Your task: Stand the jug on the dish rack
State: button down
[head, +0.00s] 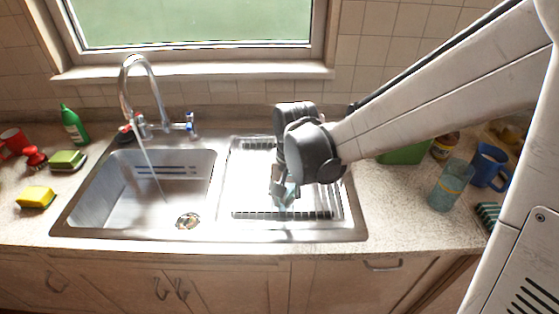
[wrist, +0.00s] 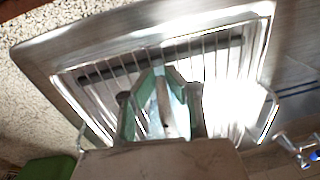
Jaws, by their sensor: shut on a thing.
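My gripper (head: 281,190) is over the dish rack (head: 240,214), pointing down. It is shut on a pale teal, glassy thing, which I take to be the jug (head: 290,197). Only a small part of the jug shows below the fingers in the head view. In the wrist view the jug (wrist: 174,77) shows between the two fingers of my gripper (wrist: 160,108), with the wires of the rack (wrist: 92,74) beyond it. I cannot tell whether the jug touches the rack. The rack lies on the drainer right of the sink bowl, with no other dishes visible on it.
Water runs from the tap (head: 130,75) into the sink bowl (head: 120,195). A clear bluish glass vessel (head: 447,190), a blue mug (head: 489,166) and a brown jar (head: 445,146) stand on the right counter. A green bottle (head: 73,126) and sponges (head: 37,197) are at left.

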jog(key=shift+f, duration=0.1)
jog(key=c, duration=1.8)
grip_release()
notch_tip(320, 180, up, 12)
jog(key=d, duration=0.1)
jog(key=s+d+r+t, duration=0.1)
jog(key=s+d+t, duration=0.1)
jog(key=s+d, duration=0.2)
jog(key=s+d+r+n+t, duration=0.1)
jog(key=s+d+t, duration=0.1)
jog(key=s+d, duration=0.2)
jog(key=s+d+r+t+h, duration=0.1)
jog(key=s+d+t, duration=0.2)
jog(key=s+d, duration=0.2)
jog(key=shift+d+r+p, duration=0.25)
jog(key=shift+d+p, duration=0.05)
jog(key=shift+d, duration=0.8)
